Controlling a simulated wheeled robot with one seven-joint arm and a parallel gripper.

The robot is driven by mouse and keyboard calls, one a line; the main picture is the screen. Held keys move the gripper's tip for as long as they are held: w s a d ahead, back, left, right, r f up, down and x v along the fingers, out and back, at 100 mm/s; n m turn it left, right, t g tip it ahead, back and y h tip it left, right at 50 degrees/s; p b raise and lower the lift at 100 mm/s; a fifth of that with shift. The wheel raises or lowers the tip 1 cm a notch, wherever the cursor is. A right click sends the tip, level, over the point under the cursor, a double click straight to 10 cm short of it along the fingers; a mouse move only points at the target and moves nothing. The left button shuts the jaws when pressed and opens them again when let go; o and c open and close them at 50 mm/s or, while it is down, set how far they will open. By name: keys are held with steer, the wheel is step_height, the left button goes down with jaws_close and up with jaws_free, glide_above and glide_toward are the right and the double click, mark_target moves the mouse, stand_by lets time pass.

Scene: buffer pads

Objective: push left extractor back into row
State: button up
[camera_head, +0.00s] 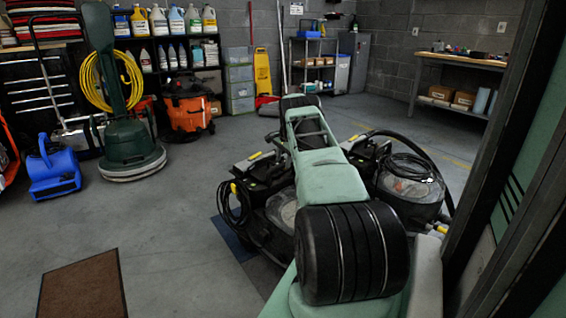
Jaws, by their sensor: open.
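The left extractor (258,172) is a low black machine with yellow marks and a black hose (233,205) looped at its left side. It stands on the floor just left of my arm, which hides much of it. Another extractor (412,185), with a clear domed tank and a black hose, stands right of my arm. Their exact alignment cannot be told because my green and black arm reaches between them from the bottom of the view. My gripper cannot be made out; the arm's far end hides it or blends with the dark machines.
A dark blue mat (232,238) lies beside the left extractor. A brown mat (83,287) lies at front left. A blue blower (54,172), a green floor machine (128,150) and an orange vacuum (188,108) stand left. A dark frame (505,130) borders the right. Middle-left floor is clear.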

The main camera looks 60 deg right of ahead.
step_height(320, 180, up, 16)
steer(key=s+a+p, duration=0.1)
steer(key=s+p, duration=0.2)
steer(key=p, duration=0.1)
steer(key=shift+f, duration=0.2)
